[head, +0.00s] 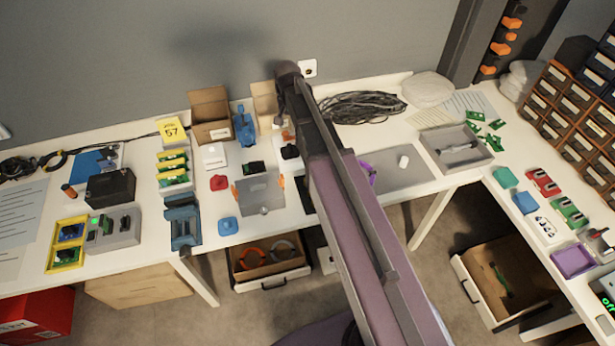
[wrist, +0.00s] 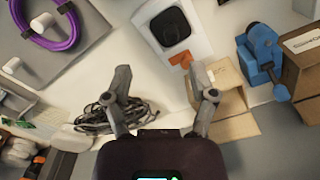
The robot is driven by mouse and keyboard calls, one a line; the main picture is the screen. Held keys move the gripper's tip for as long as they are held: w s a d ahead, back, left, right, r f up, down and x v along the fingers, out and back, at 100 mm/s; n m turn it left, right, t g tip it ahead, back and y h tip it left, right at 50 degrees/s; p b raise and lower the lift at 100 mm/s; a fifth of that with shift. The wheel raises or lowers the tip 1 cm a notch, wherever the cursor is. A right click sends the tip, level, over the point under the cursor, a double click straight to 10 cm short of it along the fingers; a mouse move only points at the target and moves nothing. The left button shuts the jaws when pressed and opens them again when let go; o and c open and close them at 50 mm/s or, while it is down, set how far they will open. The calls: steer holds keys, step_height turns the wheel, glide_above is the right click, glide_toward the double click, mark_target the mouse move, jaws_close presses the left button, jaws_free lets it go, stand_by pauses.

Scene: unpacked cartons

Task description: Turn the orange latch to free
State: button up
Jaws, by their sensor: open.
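An orange latch-like piece (wrist: 180,60) lies at the edge of a white plate that carries a black rounded block (wrist: 172,28), in the wrist view. The orange piece also shows in the head view (head: 287,136), just left of my arm, behind the black block (head: 290,152). My gripper (wrist: 160,82) is open and empty, its fingers spread. In the wrist picture the orange piece appears above the gap between the fingertips, nearer the right one, with no contact visible. In the head view my arm hides the gripper. How the latch is turned is too small to tell.
A blue vise (head: 243,126) and open cardboard boxes (head: 210,112) stand close by at the back. A coiled black cable (head: 355,106) lies right of my arm.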

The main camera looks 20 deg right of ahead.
steer(key=s+f+n+b, duration=0.3)
steer(key=s+n, duration=0.2)
steer(key=s, duration=1.4)
steer(key=shift+n, duration=0.4)
steer(key=shift+s+d+f, duration=0.1)
steer(key=shift+s, duration=0.25)
